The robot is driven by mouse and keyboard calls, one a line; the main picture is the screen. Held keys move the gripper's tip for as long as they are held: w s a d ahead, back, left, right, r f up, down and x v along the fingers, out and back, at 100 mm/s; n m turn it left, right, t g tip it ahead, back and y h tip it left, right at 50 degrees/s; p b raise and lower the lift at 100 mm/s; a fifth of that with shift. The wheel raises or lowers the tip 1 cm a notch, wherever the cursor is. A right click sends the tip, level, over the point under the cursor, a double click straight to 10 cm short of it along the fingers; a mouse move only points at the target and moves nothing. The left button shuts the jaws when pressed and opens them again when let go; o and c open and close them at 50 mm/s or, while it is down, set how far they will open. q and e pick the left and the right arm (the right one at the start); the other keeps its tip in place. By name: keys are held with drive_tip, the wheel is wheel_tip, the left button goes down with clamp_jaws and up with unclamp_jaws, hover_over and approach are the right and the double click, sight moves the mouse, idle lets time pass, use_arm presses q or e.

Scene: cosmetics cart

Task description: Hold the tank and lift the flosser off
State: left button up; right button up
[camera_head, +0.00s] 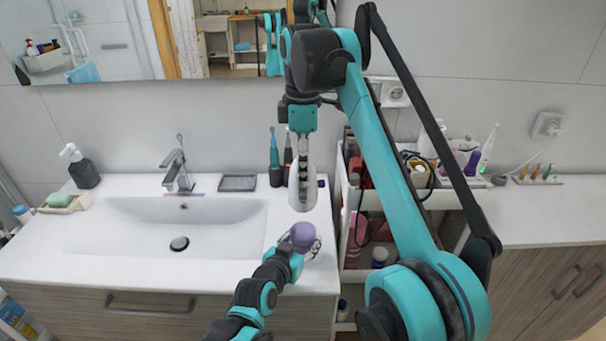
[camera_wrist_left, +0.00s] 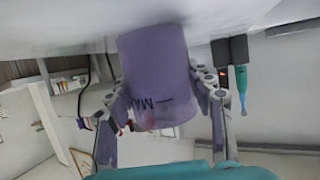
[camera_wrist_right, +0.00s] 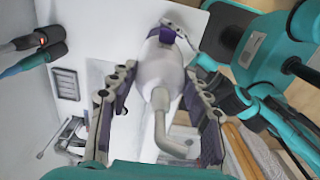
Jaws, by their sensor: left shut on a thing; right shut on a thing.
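The purple tank (camera_head: 303,236) stands on the white counter right of the sink. My left gripper (camera_head: 301,250) is shut around its sides; in the left wrist view the tank (camera_wrist_left: 157,75) sits between both fingers. The white flosser (camera_head: 303,192) is upright above the tank, with a visible gap between them in the head view. My right gripper (camera_head: 303,165) is shut on the flosser from above. In the right wrist view the flosser body (camera_wrist_right: 160,72) and its bent nozzle lie between the fingers, with the tank (camera_wrist_right: 166,34) beyond it. The fingers hide part of both objects.
Two electric toothbrushes (camera_head: 275,165) stand left of the flosser, beside a dark soap tray (camera_head: 237,183). The sink (camera_head: 165,225) and faucet (camera_head: 177,170) are farther left. A cart (camera_head: 345,215) with bottles stands to the right, partly behind my right arm.

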use_arm(q)
drive_tip(key=o, duration=1.2)
